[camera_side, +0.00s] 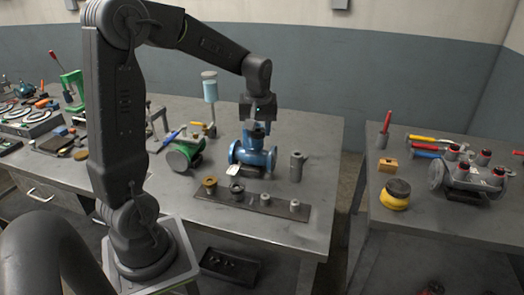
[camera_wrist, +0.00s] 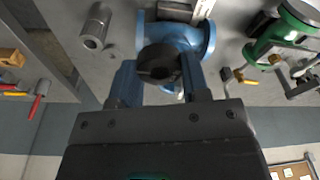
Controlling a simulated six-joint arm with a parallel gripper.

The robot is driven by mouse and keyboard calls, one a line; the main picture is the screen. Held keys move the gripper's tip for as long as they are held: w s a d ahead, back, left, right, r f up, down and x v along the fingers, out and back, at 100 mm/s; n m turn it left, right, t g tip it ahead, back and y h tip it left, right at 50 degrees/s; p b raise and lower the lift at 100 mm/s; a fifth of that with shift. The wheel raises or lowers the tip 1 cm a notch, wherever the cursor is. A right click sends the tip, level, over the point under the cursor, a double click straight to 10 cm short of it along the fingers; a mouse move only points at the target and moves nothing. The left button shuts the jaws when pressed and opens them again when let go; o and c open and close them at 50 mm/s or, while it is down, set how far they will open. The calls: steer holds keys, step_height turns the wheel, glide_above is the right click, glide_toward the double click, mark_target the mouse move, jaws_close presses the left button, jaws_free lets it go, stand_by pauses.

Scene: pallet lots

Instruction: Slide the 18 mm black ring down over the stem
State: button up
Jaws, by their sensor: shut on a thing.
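My gripper (camera_wrist: 159,76) is shut on a black ring (camera_wrist: 158,60), held between its two blue fingers in the wrist view. In the side view my gripper (camera_side: 258,127) points down right above the blue valve body (camera_side: 255,156). The flanged valve body (camera_wrist: 178,38) also shows behind the ring in the wrist view. The stem is hidden by the ring and fingers, so I cannot tell whether the ring is around it or only above it.
A dark strip (camera_side: 250,203) with several collars lies in front of the valve. A grey cylinder (camera_side: 297,166) stands to the valve's right. A green valve (camera_side: 184,155) lies to its left. A second table (camera_side: 420,235) with tools is at the right, across a gap.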

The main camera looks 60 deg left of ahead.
steer(key=shift+m, duration=0.8)
steer(key=a+r, duration=0.2)
steer(key=w+a+r, duration=0.1)
steer(key=a+r, duration=0.1)
steer(key=a, duration=0.1)
steer(key=w+a+r, duration=0.1)
steer(key=a+r, duration=0.1)
steer(key=a, duration=0.1)
steer(key=shift+w+a+r, duration=0.1)
steer(key=shift+w, duration=0.05)
steer(key=shift+f, duration=2.4)
steer(key=shift+f, duration=1.3)
steer(key=o, duration=1)
steer(key=shift+o, duration=0.3)
